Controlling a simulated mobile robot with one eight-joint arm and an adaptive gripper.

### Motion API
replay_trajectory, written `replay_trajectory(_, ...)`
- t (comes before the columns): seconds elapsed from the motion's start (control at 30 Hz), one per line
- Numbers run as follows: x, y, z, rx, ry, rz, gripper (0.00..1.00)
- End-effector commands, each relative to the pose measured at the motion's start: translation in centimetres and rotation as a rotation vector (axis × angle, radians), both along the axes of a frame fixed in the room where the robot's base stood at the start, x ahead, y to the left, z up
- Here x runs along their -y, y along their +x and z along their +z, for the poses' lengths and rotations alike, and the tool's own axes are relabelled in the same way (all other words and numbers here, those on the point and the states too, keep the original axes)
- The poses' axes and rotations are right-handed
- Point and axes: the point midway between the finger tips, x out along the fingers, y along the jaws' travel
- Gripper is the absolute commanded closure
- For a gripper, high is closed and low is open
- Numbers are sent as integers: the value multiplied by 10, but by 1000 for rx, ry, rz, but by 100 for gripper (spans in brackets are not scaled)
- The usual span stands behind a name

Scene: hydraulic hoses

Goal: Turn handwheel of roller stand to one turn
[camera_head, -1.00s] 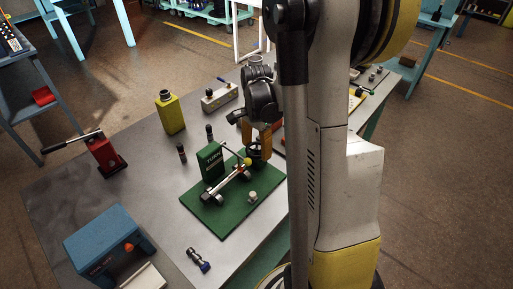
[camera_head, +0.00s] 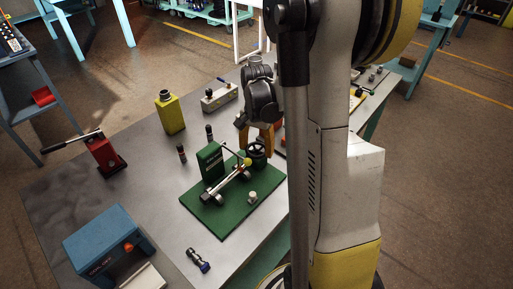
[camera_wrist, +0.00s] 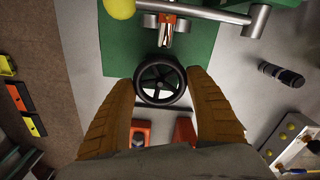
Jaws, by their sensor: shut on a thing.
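The roller stand is a green base plate (camera_head: 226,222) with a green upright block (camera_head: 210,161), a pale roller bar and a yellow ball (camera_head: 247,162). Its black spoked handwheel (camera_head: 257,150) is at the back right of the plate. In the wrist view the handwheel (camera_wrist: 160,82) sits between the two orange fingers, one at each side of its rim. My gripper (camera_head: 256,142) points down at the wheel, and it also shows in the wrist view (camera_wrist: 160,76). It is shut on the handwheel. How firmly the tips touch the rim is hard to see.
Dark cylinders stand behind the roller stand. My arm hides the table's right part.

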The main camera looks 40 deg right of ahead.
Motion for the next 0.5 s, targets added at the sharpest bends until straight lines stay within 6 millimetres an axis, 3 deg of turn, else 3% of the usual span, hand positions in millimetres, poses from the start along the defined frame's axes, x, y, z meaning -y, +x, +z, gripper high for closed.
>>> replay_trajectory(0.5, 0, 0, 0, -1, 0, 142, 65)
